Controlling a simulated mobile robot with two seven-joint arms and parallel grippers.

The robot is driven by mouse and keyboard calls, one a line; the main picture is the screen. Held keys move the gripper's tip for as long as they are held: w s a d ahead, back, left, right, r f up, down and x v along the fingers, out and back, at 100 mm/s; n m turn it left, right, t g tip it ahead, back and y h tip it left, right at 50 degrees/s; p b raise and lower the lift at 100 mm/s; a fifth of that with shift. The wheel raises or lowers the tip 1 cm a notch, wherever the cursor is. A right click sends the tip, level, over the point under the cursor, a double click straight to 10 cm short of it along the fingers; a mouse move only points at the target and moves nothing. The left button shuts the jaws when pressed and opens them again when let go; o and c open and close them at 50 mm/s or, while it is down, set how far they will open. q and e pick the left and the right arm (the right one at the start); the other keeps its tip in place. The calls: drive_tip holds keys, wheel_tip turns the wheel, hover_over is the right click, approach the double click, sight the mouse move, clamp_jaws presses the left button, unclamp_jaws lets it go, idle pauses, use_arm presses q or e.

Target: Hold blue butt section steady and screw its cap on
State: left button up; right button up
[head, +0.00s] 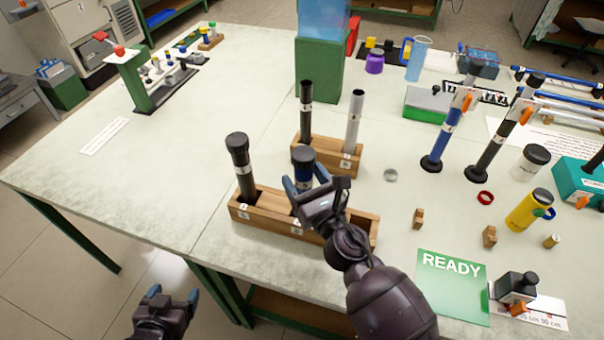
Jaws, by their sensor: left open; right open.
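The blue butt section (303,179) stands upright in the middle of the front wooden rack (270,224), with a dark cap (303,154) at its top. I cannot tell whether the cap is threaded down. My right gripper (314,186) is open at the blue section, its blue fingertips to either side just below the cap; contact is unclear. The gripper and wrist hide the section's lower part and part of the rack. My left gripper (173,295) is open and empty, low at the bottom left, off the table's front edge.
A black capped section (242,168) stands left in the front rack. A rear rack (327,154) holds a dark tube (306,105) and a grey tube (354,120). A metal ring (390,175) and green READY mat (452,285) lie right. The table's left part is mostly clear.

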drive_tip(key=b+v, duration=0.2)
drive_tip(key=v, duration=0.9)
idle(0.4)
